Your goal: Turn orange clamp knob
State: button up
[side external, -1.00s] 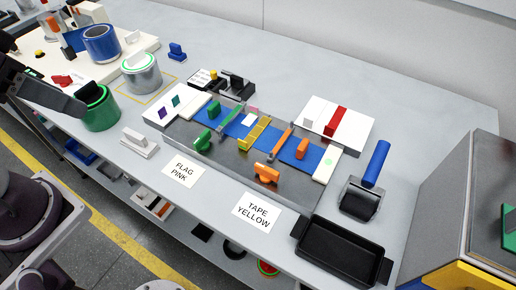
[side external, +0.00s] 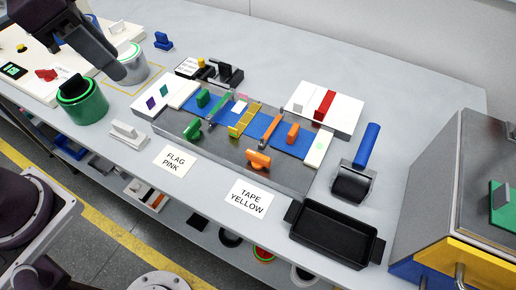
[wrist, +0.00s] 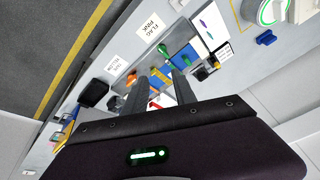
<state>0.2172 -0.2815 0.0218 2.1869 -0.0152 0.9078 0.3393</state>
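Two orange knobs show in the side view: one (side external: 258,160) stands on the grey fixture plate (side external: 215,150) at its front edge, another (side external: 292,133) sits farther back on the blue strip (side external: 262,128). An orange bar (side external: 271,131) crosses the strip near them. I cannot tell which knob works that clamp. In the wrist view, an orange knob (wrist: 131,80) shows left of my fingers. My gripper (wrist: 161,77) is open and empty, its two dark fingers apart over the view of the fixture. My dark arm shows at the side view's upper left; the fingertips cannot be made out there.
Green knobs (side external: 191,129) stand on the fixture's left part. A white block with a red bar (side external: 325,105) is behind it. A blue-handled roller (side external: 365,150) and black tray (side external: 335,235) lie right. A green cup (side external: 82,105) stands left. FLAG PINK and TAPE YELLOW cards lie in front.

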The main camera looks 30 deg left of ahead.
jog(key=w+d+f+m+g, duration=0.1)
jog(key=w+d+f+m, duration=0.15)
jog(key=w+d, duration=0.25)
jog(key=m+g+y, duration=0.1)
jog(key=m+g, duration=0.2)
jog(key=m, duration=0.7)
send_over(258, 155)
jog(key=shift+n, duration=0.25)
notch_tip(258, 155, down, 14)
jog(key=shift+r, duration=0.1)
notch_tip(258, 155, down, 6)
jog(key=shift+r, duration=0.1)
jog(key=shift+f, duration=0.6)
grip_shut()
